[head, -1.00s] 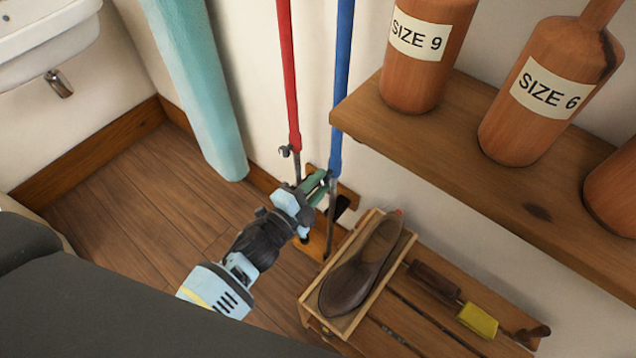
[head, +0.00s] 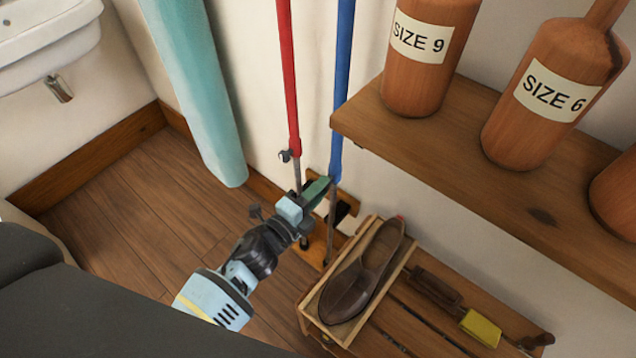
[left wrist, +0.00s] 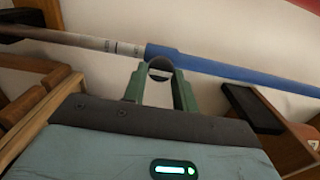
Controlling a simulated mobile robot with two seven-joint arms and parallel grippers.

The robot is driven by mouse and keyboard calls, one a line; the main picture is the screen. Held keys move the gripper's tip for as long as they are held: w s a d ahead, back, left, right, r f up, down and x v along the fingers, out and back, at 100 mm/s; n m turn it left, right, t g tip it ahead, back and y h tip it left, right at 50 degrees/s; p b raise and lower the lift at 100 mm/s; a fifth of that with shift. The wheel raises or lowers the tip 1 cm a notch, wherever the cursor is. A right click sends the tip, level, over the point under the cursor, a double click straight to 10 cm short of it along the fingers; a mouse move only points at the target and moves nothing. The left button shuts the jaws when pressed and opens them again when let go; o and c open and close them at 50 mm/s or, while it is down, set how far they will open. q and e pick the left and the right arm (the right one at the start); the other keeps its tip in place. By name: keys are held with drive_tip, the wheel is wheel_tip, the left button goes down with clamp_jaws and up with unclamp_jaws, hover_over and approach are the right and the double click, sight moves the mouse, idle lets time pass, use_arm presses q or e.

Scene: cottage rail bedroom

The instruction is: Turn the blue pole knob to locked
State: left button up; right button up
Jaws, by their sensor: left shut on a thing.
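The blue pole (head: 342,80) runs down the wall beside the shelf to a thin metal lower rod. My left gripper (head: 322,186) is at the foot of its blue part, with green fingers closed at the pole. In the left wrist view, the blue pole (left wrist: 235,72) crosses behind the fingertips, with bands and small marks on its grey part. I cannot read the knob's setting. My right gripper is in neither view.
A red pole (head: 287,80) with its own small knob (head: 286,155) stands just left. A wooden shelf (head: 450,150) with labelled forms juts out at right. Below it are a shoe (head: 362,270) in a box and brushes. Open floor (head: 130,220) lies left.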

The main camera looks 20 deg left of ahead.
use_arm(q)
drive_tip(key=shift+r, duration=0.1)
drive_tip(key=o, duration=0.8)
drive_tip(key=shift+o, duration=0.8)
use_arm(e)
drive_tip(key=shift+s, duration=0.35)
use_arm(q)
drive_tip(key=v, duration=0.7)
drive_tip(key=shift+s, duration=0.35)
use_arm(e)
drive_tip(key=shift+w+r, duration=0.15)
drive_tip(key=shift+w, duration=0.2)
use_arm(q)
drive_tip(key=shift+a, duration=0.1)
